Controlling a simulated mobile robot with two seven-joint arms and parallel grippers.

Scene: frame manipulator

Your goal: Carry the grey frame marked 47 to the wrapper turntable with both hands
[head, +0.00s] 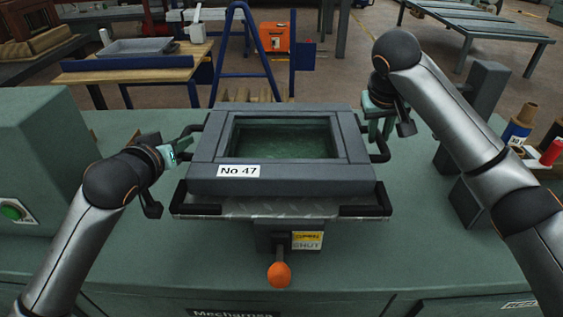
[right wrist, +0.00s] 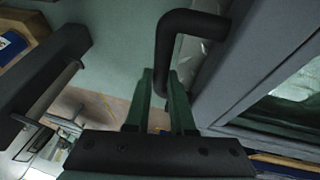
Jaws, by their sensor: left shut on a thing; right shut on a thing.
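The grey frame (head: 275,182) carries a white "No 47" label on its front bar and has a rectangular opening showing a dark green surface. It lies level on or just above a metal plate (head: 290,208) with black corner pieces; I cannot tell whether they touch. My left gripper (head: 183,146) is shut on the frame's left black handle (head: 190,130). My right gripper (head: 375,122) is shut on the right handle (head: 379,150). In the right wrist view, its green fingers (right wrist: 163,100) hold the bent black handle (right wrist: 185,22). I cannot clearly identify the wrapper turntable.
An orange-knobbed lever (head: 279,274) and a "SHUT" tag (head: 307,240) are below the plate on the green machine top (head: 400,235). Green housing (head: 45,165) stands left; a dark post (head: 487,90) and spools (head: 520,122) stand right. Behind is a wooden bench (head: 140,72) with a grey tray.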

